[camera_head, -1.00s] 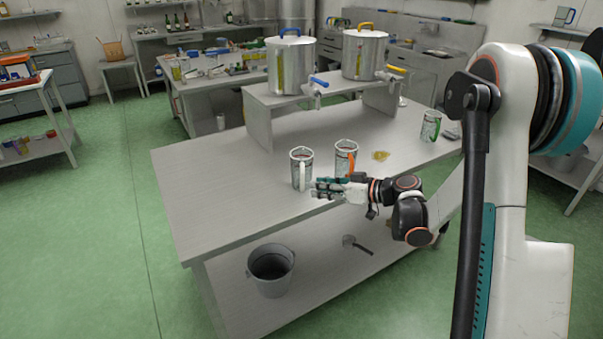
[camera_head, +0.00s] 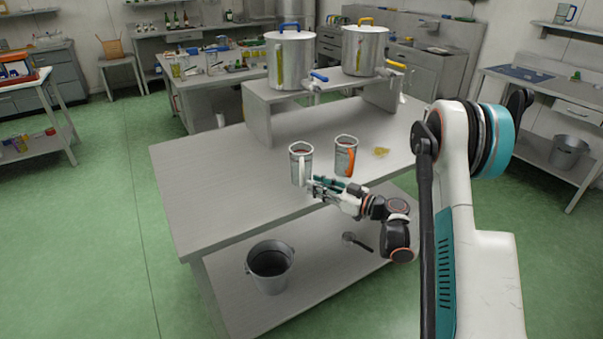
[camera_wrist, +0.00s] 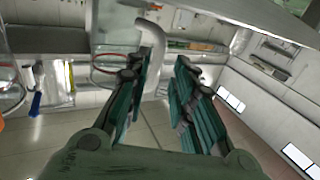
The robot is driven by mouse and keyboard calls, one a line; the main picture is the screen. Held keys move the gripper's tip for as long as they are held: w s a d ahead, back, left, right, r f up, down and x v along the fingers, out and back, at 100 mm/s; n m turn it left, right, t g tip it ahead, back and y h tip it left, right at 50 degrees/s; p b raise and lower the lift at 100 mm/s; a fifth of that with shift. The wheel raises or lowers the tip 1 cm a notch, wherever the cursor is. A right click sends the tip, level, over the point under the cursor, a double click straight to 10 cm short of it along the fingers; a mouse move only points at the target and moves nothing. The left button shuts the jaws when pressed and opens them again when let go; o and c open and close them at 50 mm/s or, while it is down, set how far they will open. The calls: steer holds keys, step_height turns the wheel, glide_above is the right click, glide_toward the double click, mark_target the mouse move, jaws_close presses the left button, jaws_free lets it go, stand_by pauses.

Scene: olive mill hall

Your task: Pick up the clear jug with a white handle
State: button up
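The clear jug with a white handle (camera_head: 301,160) stands upright on the metal table, its handle towards my gripper. My gripper (camera_head: 314,187) is at the jug's lower right, fingers apart and empty, reaching towards the handle. In the wrist view, my gripper (camera_wrist: 165,60) shows two teal fingers with a gap between them. The white handle (camera_wrist: 153,32) curves just beyond the left finger's tip; I cannot tell whether they touch. The clear jug wall (camera_wrist: 115,25) shows behind it, partly hidden by that finger.
A similar jug with an orange handle (camera_head: 345,155) stands close to the right. A small yellow item (camera_head: 381,152) lies beyond it. Two steel drums (camera_head: 290,60) with taps stand on a raised shelf behind. A bucket (camera_head: 270,268) sits on the lower shelf. The table's left part is clear.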

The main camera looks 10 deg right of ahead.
mark_target(302, 186)
steer(key=shift+r+b+x, duration=0.2)
steer(key=shift+b+x, duration=0.4)
steer(key=shift+x, duration=1)
steer(key=shift+r+b+x, duration=0.15)
steer(key=shift+b+x, duration=0.4)
steer(key=shift+x, duration=1)
steer(key=shift+d, duration=0.15)
jaws_close()
